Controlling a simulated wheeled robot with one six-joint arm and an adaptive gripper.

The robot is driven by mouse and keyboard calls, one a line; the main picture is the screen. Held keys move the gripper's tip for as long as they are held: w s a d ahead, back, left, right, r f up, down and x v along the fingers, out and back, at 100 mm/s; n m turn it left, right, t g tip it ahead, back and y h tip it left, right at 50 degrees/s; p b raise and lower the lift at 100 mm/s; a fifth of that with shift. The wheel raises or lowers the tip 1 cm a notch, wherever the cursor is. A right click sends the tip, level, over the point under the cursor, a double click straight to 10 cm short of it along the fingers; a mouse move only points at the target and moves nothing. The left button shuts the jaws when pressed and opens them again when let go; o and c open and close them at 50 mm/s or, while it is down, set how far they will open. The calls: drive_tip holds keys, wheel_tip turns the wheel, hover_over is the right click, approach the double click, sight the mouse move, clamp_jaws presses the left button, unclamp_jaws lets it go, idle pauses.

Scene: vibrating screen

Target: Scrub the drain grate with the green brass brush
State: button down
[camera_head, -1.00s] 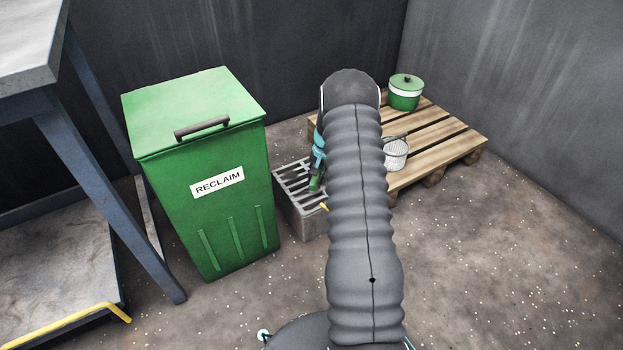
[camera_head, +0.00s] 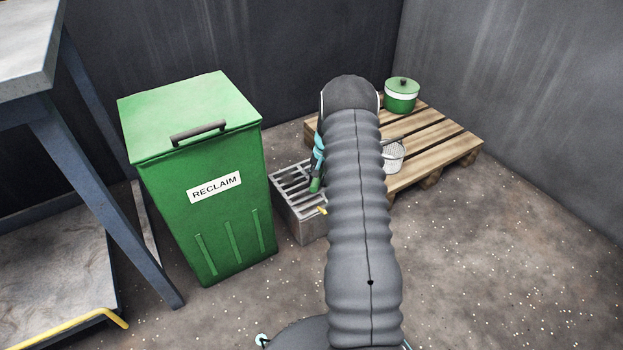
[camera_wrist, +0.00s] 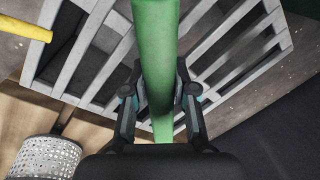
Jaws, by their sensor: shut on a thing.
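The drain grate (camera_head: 290,182) is a grey metal grid on top of a low box, left of my arm in the head view. Its bars (camera_wrist: 95,45) fill the top of the wrist view, with dark slots between them. My gripper (camera_wrist: 160,92) is shut on the green brush (camera_wrist: 155,35), whose handle runs up across the wrist view over the grate. In the head view, a green piece of the brush (camera_head: 315,185) shows at the grate's right part. The bristles are hidden, so I cannot tell whether they touch the bars.
A green RECLAIM bin (camera_head: 205,215) stands close left of the grate. A wooden pallet (camera_head: 440,150) holds a green pot (camera_head: 402,97) and a white perforated basket (camera_head: 394,158). A yellow bar (camera_wrist: 25,28) juts near the grate. Floor at right is clear.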

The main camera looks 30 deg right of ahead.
sight(292, 195)
drive_tip(key=shift+a, duration=2.3)
drive_tip(key=shift+s+a+f, duration=0.1)
drive_tip(key=shift+a, duration=1.15)
drive_tip(key=shift+s+a+f, duration=0.1)
drive_tip(key=shift+a, duration=1.9)
drive_tip(key=shift+s+d+r, duration=0.15)
drive_tip(key=shift+s+d, duration=0.05)
drive_tip(key=shift+d, duration=0.3)
drive_tip(key=shift+w+a+r, duration=0.2)
drive_tip(key=shift+w+a, duration=0.15)
drive_tip(key=shift+a, duration=0.35)
